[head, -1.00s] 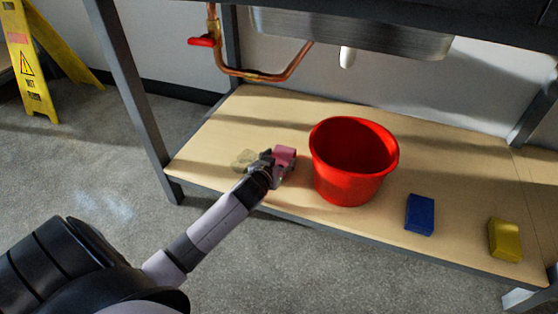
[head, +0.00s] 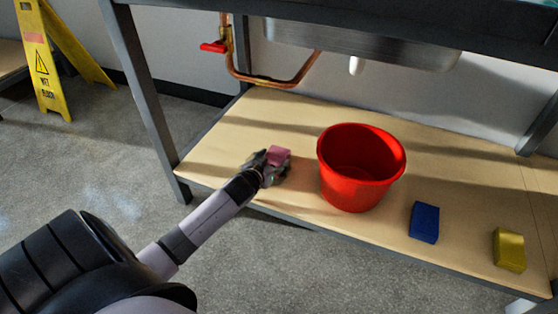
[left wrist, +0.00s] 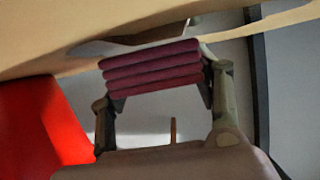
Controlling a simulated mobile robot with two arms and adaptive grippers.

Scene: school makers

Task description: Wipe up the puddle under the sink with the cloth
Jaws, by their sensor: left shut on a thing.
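The pink folded cloth (head: 278,155) is on the wooden shelf under the sink, left of the red bucket. In the left wrist view it shows as a maroon stack of folds (left wrist: 152,68) pinched between two fingers. My left gripper (head: 268,168) is shut on the cloth, low over the shelf near its front edge; I cannot tell whether the cloth touches the board. No clear puddle shows on the shelf now; the arm and gripper may cover part of it. The sink (head: 375,48) hangs above the shelf. My right gripper is not in view.
The red bucket (head: 362,170) stands just right of my gripper. A blue sponge (head: 424,222) and a yellow sponge (head: 509,250) lie farther right. A copper pipe with a red valve (head: 214,47) hangs above the shelf (head: 235,130). A yellow wet-floor sign (head: 46,75) stands left.

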